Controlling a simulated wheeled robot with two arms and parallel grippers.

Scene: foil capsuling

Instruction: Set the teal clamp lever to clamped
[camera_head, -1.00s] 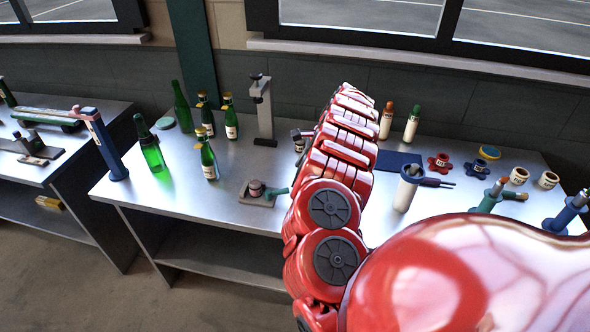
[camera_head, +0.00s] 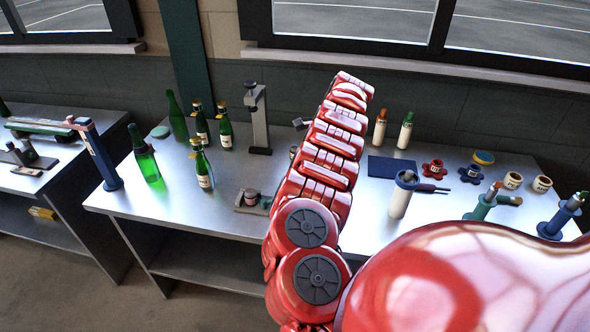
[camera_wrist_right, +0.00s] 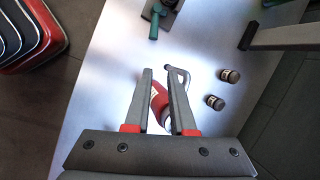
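The teal clamp lever (camera_head: 266,203) is on a small grey base (camera_head: 240,209) near the bench's front edge, beside a dark round part. My right arm partly hides it in the head view. In the right wrist view the teal lever (camera_wrist_right: 153,25) is at the top, sticking out from its dark base toward my gripper. I cannot tell its clamp state. My right gripper (camera_wrist_right: 159,72) is open, its fingers apart and short of the lever. A red and white object (camera_wrist_right: 160,103) shows between the fingers, apparently below them. The arm hides this gripper in the head view. My left gripper is not in view.
A grey column stand (camera_head: 259,125) rises behind the clamp; its post (camera_wrist_right: 280,38) shows at right in the wrist view. Green bottles (camera_head: 203,168) stand to the left. Two dark jars (camera_wrist_right: 230,75) (camera_wrist_right: 215,102) stand nearby.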

